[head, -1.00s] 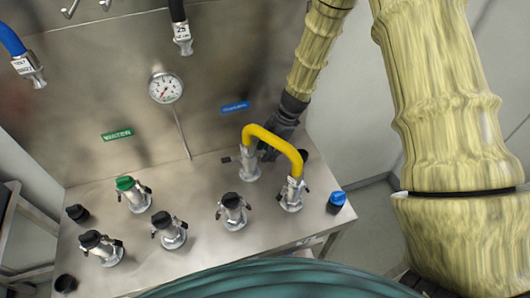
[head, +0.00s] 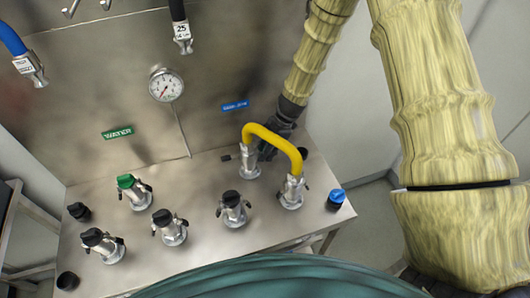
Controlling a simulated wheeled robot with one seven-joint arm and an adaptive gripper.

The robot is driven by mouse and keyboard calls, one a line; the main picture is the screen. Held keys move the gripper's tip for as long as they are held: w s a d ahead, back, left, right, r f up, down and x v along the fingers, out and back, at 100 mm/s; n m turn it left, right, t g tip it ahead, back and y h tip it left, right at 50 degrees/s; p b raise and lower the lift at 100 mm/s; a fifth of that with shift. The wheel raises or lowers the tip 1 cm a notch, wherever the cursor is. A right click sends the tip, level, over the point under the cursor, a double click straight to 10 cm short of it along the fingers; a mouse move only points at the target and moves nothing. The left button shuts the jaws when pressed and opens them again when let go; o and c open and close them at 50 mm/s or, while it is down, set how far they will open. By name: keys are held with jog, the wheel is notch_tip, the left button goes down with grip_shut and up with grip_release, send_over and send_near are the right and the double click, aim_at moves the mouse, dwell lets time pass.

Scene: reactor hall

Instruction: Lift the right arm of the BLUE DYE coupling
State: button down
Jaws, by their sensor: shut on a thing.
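The BLUE DYE coupling (head: 249,164) is a silver fitting at the back right of the steel bench, below the blue label (head: 235,105). One end of a yellow hose (head: 272,136) sits on it. A dark arm (head: 226,157) sticks out to its left. My gripper (head: 266,150) is dark and reaches down from behind, at the coupling's right side under the yellow hose. It is shut on what seems to be the coupling's right arm. The fingers and hose largely hide that arm, so its angle cannot be told.
The yellow hose's other end is on a front right coupling (head: 291,190). Black-capped couplings (head: 233,208) and a green-capped one (head: 132,188) stand to the left. A blue-topped cap (head: 336,198) sits near the bench's right edge. A steel panel with a gauge (head: 166,85) rises behind.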

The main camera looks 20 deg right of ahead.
jog(key=shift+s+f+h+p, duration=0.15)
jog(key=shift+s+h+p, duration=0.3)
jog(key=shift+h, duration=0.15)
jog(key=shift+w+d+r+h+p, duration=0.2)
jog(key=shift+r+h+p, duration=0.1)
jog(key=shift+h+p, duration=0.25)
jog(key=shift+w+d+r+h+p, duration=0.15)
jog(key=shift+r+h+p, duration=0.1)
jog(key=shift+h+p, duration=0.3)
jog(key=shift+a, duration=0.1)
jog(key=c, duration=1.4)
grip_release()
jog(key=shift+o, duration=0.2)
jog(key=shift+r, duration=0.1)
jog(key=shift+w, duration=0.1)
jog(key=shift+r, duration=0.35)
notch_tip(320, 180, up, 7)
jog(key=shift+d+f, duration=0.15)
jog(key=shift+d, duration=0.3)
